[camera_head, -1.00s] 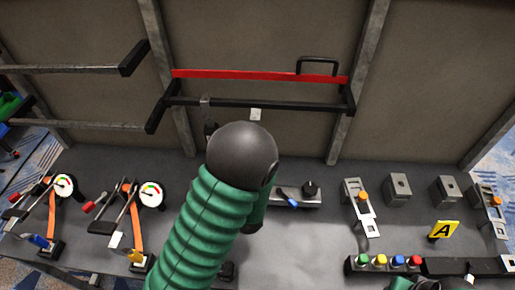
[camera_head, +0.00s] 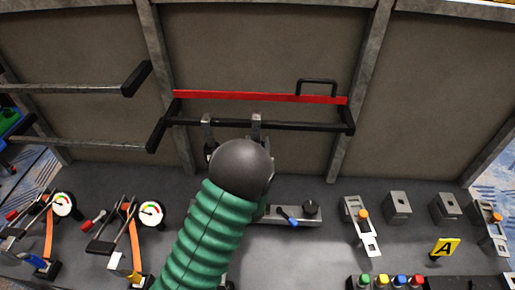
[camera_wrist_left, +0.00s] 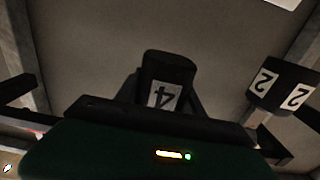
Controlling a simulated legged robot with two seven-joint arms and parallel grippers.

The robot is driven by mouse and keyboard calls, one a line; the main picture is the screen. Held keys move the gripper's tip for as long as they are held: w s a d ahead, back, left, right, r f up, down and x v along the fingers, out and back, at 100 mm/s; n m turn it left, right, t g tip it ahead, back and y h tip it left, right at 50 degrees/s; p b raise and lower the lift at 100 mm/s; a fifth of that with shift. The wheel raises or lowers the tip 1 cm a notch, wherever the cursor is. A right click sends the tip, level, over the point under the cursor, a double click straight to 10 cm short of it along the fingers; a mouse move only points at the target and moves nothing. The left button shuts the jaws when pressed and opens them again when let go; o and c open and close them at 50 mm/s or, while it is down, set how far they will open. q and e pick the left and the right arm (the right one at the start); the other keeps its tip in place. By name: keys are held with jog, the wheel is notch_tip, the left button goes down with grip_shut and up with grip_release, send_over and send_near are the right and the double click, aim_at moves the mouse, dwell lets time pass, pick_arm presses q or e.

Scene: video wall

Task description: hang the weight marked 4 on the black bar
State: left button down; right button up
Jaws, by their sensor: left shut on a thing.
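The black bar (camera_head: 305,126) runs across the wall frame below a red bar. The weight marked 4 (camera_wrist_left: 165,80) is dark with a white label and is upside down in the left wrist view. My left gripper (camera_wrist_left: 160,98) is shut on it. In the head view my dark wrist hides the weight and the fingers. A grey hook (camera_head: 256,124) shows above my wrist, overlapping the black bar; I cannot tell whether it rests on the bar. My right gripper is out of view.
A weight marked 2 (camera_wrist_left: 279,86) is beside the held one; a hook (camera_head: 207,126) shows on the bar to the left. The red bar (camera_head: 250,97) with a black handle is above. Gauges (camera_head: 151,213), clamps and a switch box (camera_head: 290,214) are on the bench below.

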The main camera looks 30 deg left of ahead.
pick_arm(q)
jog(key=shift+w+a+r, duration=0.1)
jog(key=shift+w+a, duration=0.2)
jog(key=shift+w, duration=0.35)
jog(key=shift+d+f+b, duration=0.15)
jog(key=shift+f+b, duration=0.95)
jog(key=shift+f, duration=0.05)
